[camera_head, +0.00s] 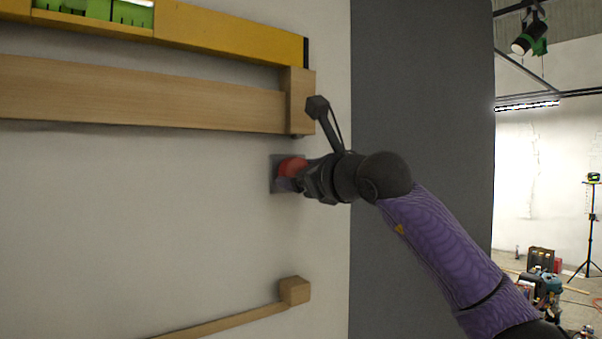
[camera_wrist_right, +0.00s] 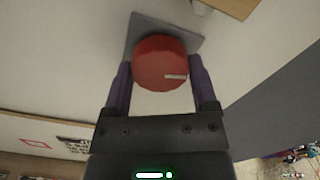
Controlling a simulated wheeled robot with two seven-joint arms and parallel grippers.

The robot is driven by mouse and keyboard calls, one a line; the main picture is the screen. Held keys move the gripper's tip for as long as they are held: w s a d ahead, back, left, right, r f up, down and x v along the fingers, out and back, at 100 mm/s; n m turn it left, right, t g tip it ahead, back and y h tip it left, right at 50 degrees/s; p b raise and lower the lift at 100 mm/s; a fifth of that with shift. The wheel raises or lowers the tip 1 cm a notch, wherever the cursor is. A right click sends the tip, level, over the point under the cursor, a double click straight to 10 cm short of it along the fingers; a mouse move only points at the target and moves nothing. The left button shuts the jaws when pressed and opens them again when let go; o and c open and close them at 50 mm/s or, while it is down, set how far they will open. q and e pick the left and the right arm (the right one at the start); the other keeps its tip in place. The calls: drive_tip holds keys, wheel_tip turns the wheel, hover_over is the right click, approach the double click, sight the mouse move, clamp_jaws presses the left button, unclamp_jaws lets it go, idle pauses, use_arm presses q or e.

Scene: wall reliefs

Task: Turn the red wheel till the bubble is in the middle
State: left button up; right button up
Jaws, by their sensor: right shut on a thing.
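The red wheel (camera_head: 292,167) sits on a grey square plate on the white wall, below the wooden ledge. In the right wrist view the red wheel (camera_wrist_right: 160,62) shows a white mark pointing right, and the plate (camera_wrist_right: 190,34) lies behind it. My right gripper (camera_head: 294,184) is shut on the wheel, with one finger on each side of it in the wrist view (camera_wrist_right: 162,88). The yellow spirit level (camera_head: 230,36) lies along the ledge (camera_head: 140,95). Its green vial (camera_head: 95,12) is cut by the top edge, and I cannot make out the bubble's place. My left gripper is not in view.
A wooden block (camera_head: 294,290) with a thin rail (camera_head: 225,322) is fixed lower on the wall. A dark grey panel (camera_head: 425,100) stands right of the wall. Tools and a tripod (camera_head: 590,230) stand far behind at right.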

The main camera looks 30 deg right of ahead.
drive_tip(key=shift+n+p, duration=1.3)
drive_tip(key=shift+n, duration=5.9)
drive_tip(key=o, duration=1.1)
drive_tip(key=shift+o, duration=0.2)
drive_tip(key=s+d+b, duration=0.1)
drive_tip(key=s+b, duration=0.4)
drive_tip(key=s, duration=0.4)
drive_tip(key=shift+s+d, duration=0.2)
drive_tip(key=shift+s, duration=0.2)
